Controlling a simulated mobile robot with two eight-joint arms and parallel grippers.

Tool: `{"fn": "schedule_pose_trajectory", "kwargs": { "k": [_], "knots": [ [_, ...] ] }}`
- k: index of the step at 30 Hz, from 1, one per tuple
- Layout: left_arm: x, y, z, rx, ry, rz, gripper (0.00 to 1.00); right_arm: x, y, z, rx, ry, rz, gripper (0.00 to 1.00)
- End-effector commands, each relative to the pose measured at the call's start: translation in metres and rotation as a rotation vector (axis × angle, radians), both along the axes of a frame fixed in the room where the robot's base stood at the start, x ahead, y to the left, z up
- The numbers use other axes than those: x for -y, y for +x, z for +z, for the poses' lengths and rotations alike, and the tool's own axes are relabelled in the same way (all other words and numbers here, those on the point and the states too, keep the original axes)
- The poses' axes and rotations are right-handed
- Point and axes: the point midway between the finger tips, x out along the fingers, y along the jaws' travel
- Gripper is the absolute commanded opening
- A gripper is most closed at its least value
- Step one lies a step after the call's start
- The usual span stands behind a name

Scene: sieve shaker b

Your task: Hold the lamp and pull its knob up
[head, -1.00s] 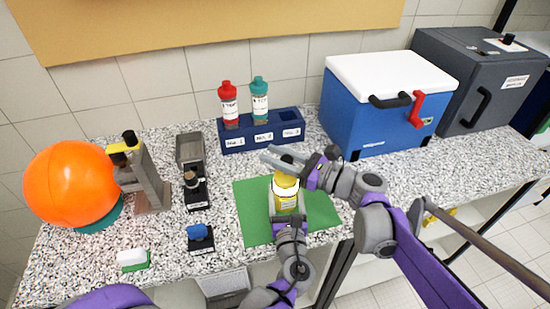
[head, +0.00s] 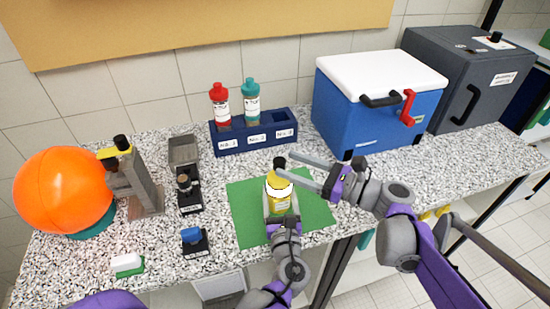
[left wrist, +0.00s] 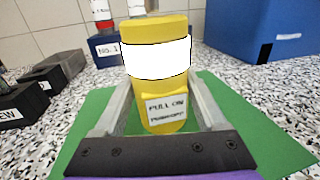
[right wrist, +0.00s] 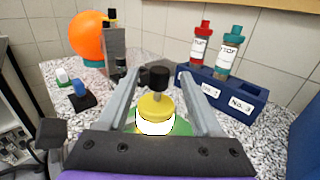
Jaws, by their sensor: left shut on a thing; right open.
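The yellow lamp (head: 279,203) with a white band stands upright on the green mat (head: 240,222). Its label reads "PULL ON" in the left wrist view (left wrist: 166,108). My left gripper (left wrist: 160,100) is shut on the lamp's body, one finger on each side. The black knob (right wrist: 155,76) sits on a thin metal stem above the yellow cap (right wrist: 156,106), with stem showing between them. My right gripper (head: 284,163) is open at knob height, to the right of the lamp. In the right wrist view the knob appears between its fingertips, apart from both fingers.
A blue rack (head: 228,142) with a red and a teal bottle stands behind. A blue cooler box (head: 350,110) is at back right, beside a dark grey cabinet (head: 440,80). Several small devices, a microscope-like stand (head: 140,185) and an orange ball (head: 60,190) are at left.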

Motion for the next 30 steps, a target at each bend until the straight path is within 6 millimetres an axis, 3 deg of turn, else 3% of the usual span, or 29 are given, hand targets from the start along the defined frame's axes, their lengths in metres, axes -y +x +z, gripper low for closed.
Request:
{"fn": "schedule_pose_trajectory", "kwargs": {
  "k": [3,9,27,28,30],
  "knots": [
    [0.0,0.0,0.0,-0.001,-0.001,0.0,0.0,0.023,-0.01,0.0,0.0,-0.001,-0.005,0.66],
    [0.0,0.0,0.0,0.0,-0.001,0.0,0.0,0.043,-0.022,0.0,0.001,0.0,-0.002,0.66],
    [0.0,0.0,0.0,0.0,0.0,-0.001,0.0,0.046,-0.024,0.0,0.001,0.0,0.0,0.66],
    [0.0,0.0,0.0,0.0,0.0,-0.001,0.77,0.046,-0.024,0.0,0.0,0.0,0.0,0.66],
    [0.0,0.0,0.0,0.0,0.0,0.0,0.89,0.046,-0.024,0.0,0.001,0.0,0.0,0.66]
  ]
}}
